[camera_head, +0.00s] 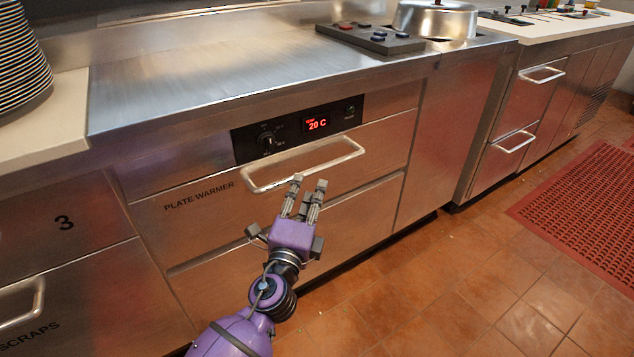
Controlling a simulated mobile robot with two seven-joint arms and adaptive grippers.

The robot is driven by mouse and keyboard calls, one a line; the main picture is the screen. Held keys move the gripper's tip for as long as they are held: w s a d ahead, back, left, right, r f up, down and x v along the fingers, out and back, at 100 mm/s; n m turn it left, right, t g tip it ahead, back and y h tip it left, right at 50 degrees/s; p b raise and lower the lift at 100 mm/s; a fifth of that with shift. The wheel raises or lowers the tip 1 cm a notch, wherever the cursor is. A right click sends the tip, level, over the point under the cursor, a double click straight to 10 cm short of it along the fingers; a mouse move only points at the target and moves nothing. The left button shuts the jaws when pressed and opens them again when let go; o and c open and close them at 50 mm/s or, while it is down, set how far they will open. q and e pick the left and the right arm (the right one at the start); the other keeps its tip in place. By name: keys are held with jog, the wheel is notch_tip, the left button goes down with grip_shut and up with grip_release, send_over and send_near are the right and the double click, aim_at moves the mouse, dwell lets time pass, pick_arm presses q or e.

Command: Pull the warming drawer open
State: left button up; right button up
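The warming drawer (378,153) is a steel front marked "PLATE WARMER" under the counter, and it looks flush with the cabinet. Its long bar handle (332,156) runs across the upper part of the front. My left gripper (300,203), purple with grey fingers, is in front of the drawer, with its fingertips just below the handle in the picture. Its fingers are spread and empty. I cannot tell how far the fingertips are from the handle in depth. My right gripper is not in view.
A control panel (284,136) reading 20 C sits above the handle. A lower steel panel (360,215) lies beneath the drawer. A scraps drawer (75,300) is at left. The tiled floor (450,285) in front is clear, with a red mat (590,195) at right.

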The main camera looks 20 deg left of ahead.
aim_at(316, 168)
pick_arm(q)
jog(key=w, duration=0.5)
jog(key=w+r, duration=0.1)
jog(key=w, duration=0.1)
jog(key=shift+w+a, duration=0.3)
jog(key=shift+a, duration=0.1)
jog(key=shift+r, duration=0.1)
grip_shut()
